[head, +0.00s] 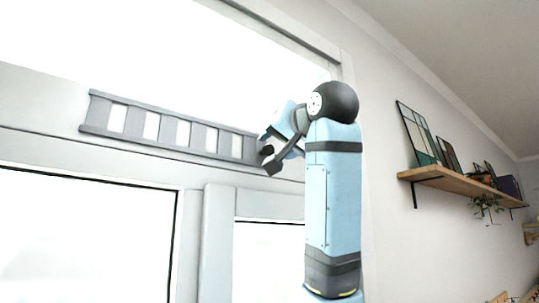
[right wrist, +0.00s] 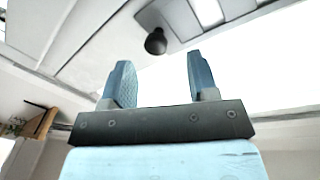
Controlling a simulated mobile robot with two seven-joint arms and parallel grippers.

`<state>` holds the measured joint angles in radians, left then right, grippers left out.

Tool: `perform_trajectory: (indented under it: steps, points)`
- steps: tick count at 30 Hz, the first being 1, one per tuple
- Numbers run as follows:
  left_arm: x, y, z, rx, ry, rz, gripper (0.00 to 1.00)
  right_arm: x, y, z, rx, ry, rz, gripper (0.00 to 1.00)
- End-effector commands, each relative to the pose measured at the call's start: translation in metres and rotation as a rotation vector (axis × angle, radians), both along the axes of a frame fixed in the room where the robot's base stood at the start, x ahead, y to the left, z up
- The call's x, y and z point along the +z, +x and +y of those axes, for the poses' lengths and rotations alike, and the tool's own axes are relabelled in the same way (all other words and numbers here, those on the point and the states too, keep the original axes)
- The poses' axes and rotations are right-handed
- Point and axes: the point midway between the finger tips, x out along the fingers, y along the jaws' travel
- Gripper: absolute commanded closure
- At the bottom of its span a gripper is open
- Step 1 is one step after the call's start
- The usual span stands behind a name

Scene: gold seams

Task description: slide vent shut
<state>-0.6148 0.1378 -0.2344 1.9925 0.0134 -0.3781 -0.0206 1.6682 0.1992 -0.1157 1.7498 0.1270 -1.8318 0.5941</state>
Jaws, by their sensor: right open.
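The vent (head: 167,130) is a grey slotted strip on the window frame, running from the left toward the middle in the head view. Its several slots show bright, so it stands open. My right gripper (head: 268,158) is at the vent's right end, its jaws apart. In the right wrist view a dark round knob (right wrist: 156,42) on the vent (right wrist: 178,18) shows beyond and between the open fingers (right wrist: 158,75). The fingers look clear of the knob; the exact gap cannot be told. My left gripper is not in view.
Window panes (head: 85,235) with pale frames lie below the vent, and a bright pane is above it. A wooden shelf (head: 465,186) with framed panels and a plant hangs on the right wall, away from my right arm.

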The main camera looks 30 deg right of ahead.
Motion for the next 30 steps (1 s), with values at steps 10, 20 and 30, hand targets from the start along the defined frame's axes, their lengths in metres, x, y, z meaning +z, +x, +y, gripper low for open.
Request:
perform_trajectory:
  steps: [10,20,30]
  points:
    - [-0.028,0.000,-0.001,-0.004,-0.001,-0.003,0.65,-0.003,-0.069,0.006,0.000,-0.001,-0.003,0.46]
    - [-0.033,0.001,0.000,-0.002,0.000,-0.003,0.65,0.000,-0.081,0.008,0.000,0.000,0.001,0.46]
    - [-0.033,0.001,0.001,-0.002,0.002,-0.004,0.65,0.000,-0.080,0.008,0.001,0.000,0.000,0.46]
